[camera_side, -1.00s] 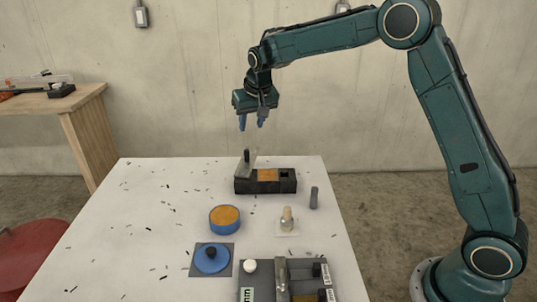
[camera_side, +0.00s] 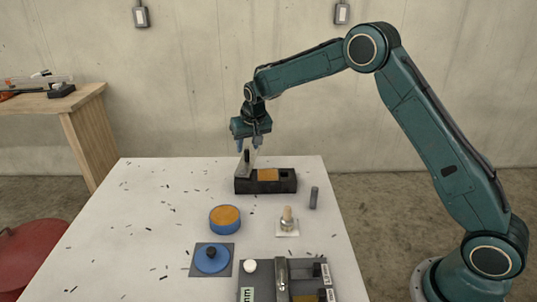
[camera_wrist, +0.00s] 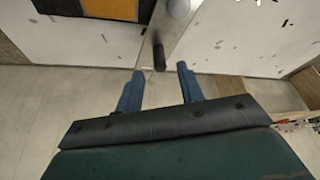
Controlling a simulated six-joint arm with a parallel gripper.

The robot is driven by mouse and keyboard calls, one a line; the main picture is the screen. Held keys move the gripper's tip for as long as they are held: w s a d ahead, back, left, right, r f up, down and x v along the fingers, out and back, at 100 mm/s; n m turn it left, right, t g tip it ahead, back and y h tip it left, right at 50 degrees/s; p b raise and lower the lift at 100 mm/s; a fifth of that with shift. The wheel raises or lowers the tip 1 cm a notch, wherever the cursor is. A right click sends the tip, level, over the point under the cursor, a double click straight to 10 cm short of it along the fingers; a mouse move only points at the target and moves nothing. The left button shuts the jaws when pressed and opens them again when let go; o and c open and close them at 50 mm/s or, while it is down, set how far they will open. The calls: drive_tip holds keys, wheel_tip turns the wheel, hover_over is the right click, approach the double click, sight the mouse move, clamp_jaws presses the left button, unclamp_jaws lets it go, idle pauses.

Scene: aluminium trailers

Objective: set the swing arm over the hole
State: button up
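The black block (camera_side: 243,187) stands at the back of the white table, with an orange patch (camera_side: 268,175) on top and a dark square hole (camera_side: 287,174) near its right end. The swing arm (camera_side: 241,170), a grey metal plate with a black knob, is at the block's left end, away from the hole. In the wrist view, the plate (camera_wrist: 180,35) and its black knob (camera_wrist: 158,55) show just beyond my fingertips. My gripper (camera_side: 249,148) is open just above the swing arm. Its blue fingers (camera_wrist: 160,71) are apart, with the knob lined up between them; contact cannot be told.
A grey peg (camera_side: 314,198) stands right of the block. In front are a blue round tin (camera_side: 225,225) with an orange top, a knobbed piece (camera_side: 288,222), a blue disc (camera_side: 211,260) and a grey fixture (camera_side: 262,283). Small dark chips are scattered about.

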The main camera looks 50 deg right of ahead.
sight(247, 150)
drive_tip(key=shift+x, duration=2.05)
clamp_jaws()
